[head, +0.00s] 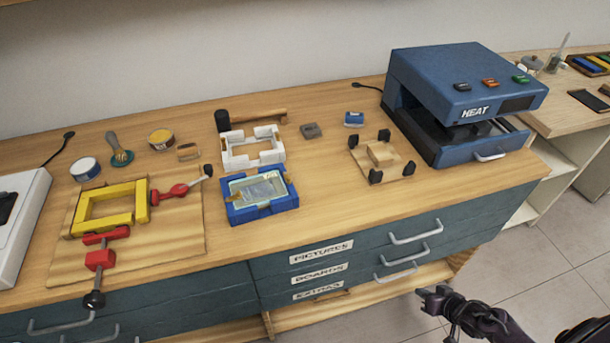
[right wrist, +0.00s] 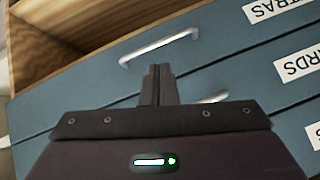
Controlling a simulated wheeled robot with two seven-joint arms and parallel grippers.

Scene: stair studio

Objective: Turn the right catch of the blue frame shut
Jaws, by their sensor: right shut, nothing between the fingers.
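The blue frame (head: 284,203) lies on the workbench near its front edge, in the middle of the head view. A pale, glassy panel with a picture (head: 257,189) sits inside it. My right gripper (head: 428,295) is shut and empty, low in front of the drawers and well to the right of the frame. Its closed fingers (right wrist: 157,75) show against the blue drawer fronts in the right wrist view. My left gripper is not in view.
A white frame (head: 236,160) and a hammer (head: 262,117) lie behind the blue frame. A yellow frame with red clamps (head: 110,207) is at left. A wooden jig (head: 397,166) and the blue heat press (head: 450,80) stand at right. Drawer handles (head: 416,232) jut out near my right gripper.

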